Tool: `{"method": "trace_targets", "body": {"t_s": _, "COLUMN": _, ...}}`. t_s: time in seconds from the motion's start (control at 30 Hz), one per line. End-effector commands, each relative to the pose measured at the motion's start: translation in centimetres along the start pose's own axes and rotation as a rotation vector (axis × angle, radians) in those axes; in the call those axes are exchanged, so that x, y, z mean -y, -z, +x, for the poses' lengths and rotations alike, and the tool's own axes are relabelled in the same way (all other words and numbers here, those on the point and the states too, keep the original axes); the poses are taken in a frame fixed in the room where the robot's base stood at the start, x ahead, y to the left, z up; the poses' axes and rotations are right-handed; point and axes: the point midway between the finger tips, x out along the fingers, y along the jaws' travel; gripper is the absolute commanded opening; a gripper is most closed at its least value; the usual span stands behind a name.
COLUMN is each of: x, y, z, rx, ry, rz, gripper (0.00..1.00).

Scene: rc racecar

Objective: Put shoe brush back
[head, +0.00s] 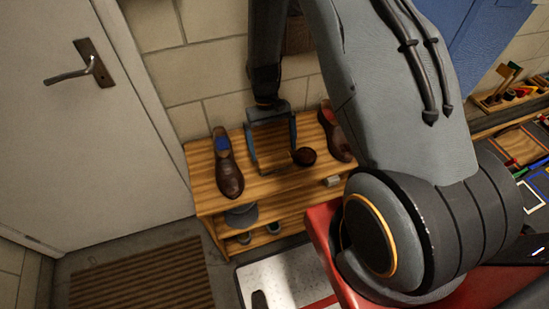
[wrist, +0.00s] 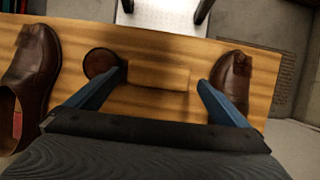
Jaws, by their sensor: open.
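A plain wooden block (wrist: 158,77), which looks like the shoe brush, shows on the wooden bench (wrist: 150,42) in the wrist view. Its colour is close to the bench top, and I cannot make it out clearly in the head view. My gripper (head: 275,170) points down over the bench. In the wrist view my gripper (wrist: 161,82) is open, one blue finger on each side of the block, with gaps at both sides. I cannot tell how far the fingertips are above the bench top. The block's underside is hidden.
A brown shoe (head: 228,165) stands left of my gripper, another (head: 335,132) right. A dark round tin (head: 305,156) is close to the right finger. A small pale block (head: 332,181) is at the bench's front edge. A lower shelf holds a cap (head: 242,215).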

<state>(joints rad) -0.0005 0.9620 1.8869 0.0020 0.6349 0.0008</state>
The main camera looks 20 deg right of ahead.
Motion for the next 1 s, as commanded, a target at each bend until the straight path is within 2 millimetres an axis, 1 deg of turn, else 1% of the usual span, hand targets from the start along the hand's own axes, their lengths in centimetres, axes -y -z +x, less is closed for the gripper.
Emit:
{"method": "trace_targets", "body": {"t_s": 0.03, "x": 0.0, "y": 0.2, "z": -0.9, "rx": -0.004, "ry": 0.0, "rz": 0.0, "gripper": 1.0}}
{"method": "trace_targets", "body": {"t_s": 0.1, "x": 0.0, "y": 0.2, "z": -2.1, "rx": -0.003, "ry": 0.0, "rz": 0.0, "gripper": 1.0}}
{"method": "trace_targets", "body": {"t_s": 0.2, "x": 0.0, "y": 0.1, "z": -3.5, "rx": -0.001, "ry": 0.0, "rz": 0.0, "gripper": 1.0}}
{"method": "trace_targets", "body": {"t_s": 0.3, "x": 0.0, "y": 0.1, "z": -4.7, "rx": -0.001, "ry": 0.0, "rz": 0.0, "gripper": 1.0}}
{"method": "trace_targets", "body": {"t_s": 0.43, "x": 0.0, "y": 0.0, "z": -5.5, "rx": -0.002, "ry": 0.0, "rz": 0.0, "gripper": 1.0}}
{"method": "trace_targets", "body": {"t_s": 0.57, "x": 0.0, "y": -0.8, "z": -7.1, "rx": -0.025, "ry": 0.0, "rz": 0.0, "gripper": 1.0}}
{"method": "trace_targets", "body": {"t_s": 0.67, "x": 0.0, "y": -2.4, "z": -9.3, "rx": -0.069, "ry": 0.0, "rz": -0.001, "gripper": 1.0}}
{"method": "trace_targets", "body": {"t_s": 0.77, "x": 0.0, "y": -4.6, "z": -11.8, "rx": -0.127, "ry": 0.0, "rz": -0.002, "gripper": 1.0}}
{"method": "trace_targets", "body": {"t_s": 0.8, "x": 0.0, "y": -5.6, "z": -12.8, "rx": -0.152, "ry": 0.0, "rz": -0.002, "gripper": 1.0}}
{"method": "trace_targets", "body": {"t_s": 0.9, "x": 0.0, "y": -8.2, "z": -14.8, "rx": -0.211, "ry": 0.0, "rz": -0.003, "gripper": 1.0}}
{"method": "trace_targets", "body": {"t_s": 1.0, "x": 0.0, "y": -10.9, "z": -16.4, "rx": -0.27, "ry": -0.001, "rz": -0.004, "gripper": 1.0}}
